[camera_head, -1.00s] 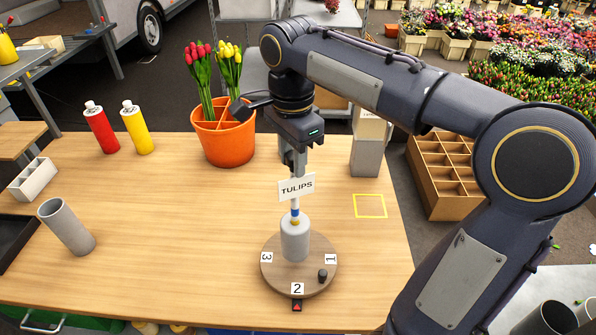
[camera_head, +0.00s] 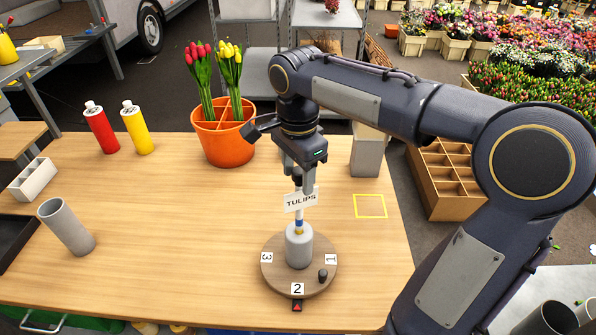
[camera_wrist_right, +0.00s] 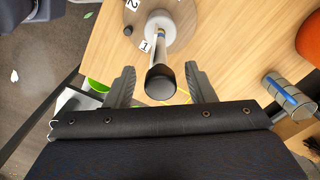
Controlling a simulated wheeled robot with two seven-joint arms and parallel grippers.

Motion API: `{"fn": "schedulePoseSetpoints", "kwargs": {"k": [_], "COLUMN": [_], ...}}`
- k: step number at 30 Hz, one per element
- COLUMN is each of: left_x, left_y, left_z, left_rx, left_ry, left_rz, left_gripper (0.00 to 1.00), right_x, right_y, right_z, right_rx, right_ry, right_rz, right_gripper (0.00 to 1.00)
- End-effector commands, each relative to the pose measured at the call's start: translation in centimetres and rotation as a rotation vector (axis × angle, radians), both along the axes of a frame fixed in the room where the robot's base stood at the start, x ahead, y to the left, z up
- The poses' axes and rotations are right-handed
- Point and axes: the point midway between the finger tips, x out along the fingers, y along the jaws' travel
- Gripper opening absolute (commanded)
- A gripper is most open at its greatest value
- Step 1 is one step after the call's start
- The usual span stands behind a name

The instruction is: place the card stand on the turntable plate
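The card stand (camera_head: 299,247) has a grey cylinder base, a thin post and a white "TULIPS" card. It stands upright on the round wooden turntable plate (camera_head: 272,277), a little above its middle, among labels 1, 2 and 3. My right gripper (camera_head: 299,184) is at the top of the post, with one finger overlapping the card. In the right wrist view, the stand (camera_wrist_right: 158,38) is seen from above. Its dark round top lies between the spread fingers of the gripper (camera_wrist_right: 158,83), with gaps on both sides. My left gripper is not in view.
A dark knob (camera_head: 323,274) stands on the plate's right side. An orange pot (camera_head: 226,148) of tulips is behind, left of my arm. A grey tube (camera_head: 67,227) stands left; the table between is clear.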

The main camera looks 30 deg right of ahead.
Motion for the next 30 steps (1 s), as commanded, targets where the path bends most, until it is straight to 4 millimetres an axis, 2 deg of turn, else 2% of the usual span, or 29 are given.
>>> {"fn": "schedulePoseSetpoints", "kwargs": {"k": [7,11,14,24,30], "left_x": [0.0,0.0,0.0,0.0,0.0], "left_y": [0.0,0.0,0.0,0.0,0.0], "left_z": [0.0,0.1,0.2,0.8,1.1], "left_rx": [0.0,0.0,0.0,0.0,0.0], "left_ry": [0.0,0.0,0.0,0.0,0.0], "left_rz": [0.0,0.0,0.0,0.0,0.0], "left_gripper": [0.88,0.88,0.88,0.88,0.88], "right_x": [0.0,0.1,0.1,0.1,0.1], "right_y": [0.0,0.0,0.1,0.1,0.0], "right_z": [0.0,0.8,2.2,9.4,11.7], "right_rx": [0.0,0.0,0.001,0.0,-0.001], "right_ry": [0.0,-0.002,-0.005,-0.003,-0.002], "right_rz": [0.0,0.0,0.001,0.001,0.001], "right_gripper": [0.5,0.5,0.5,0.5,0.5]}}
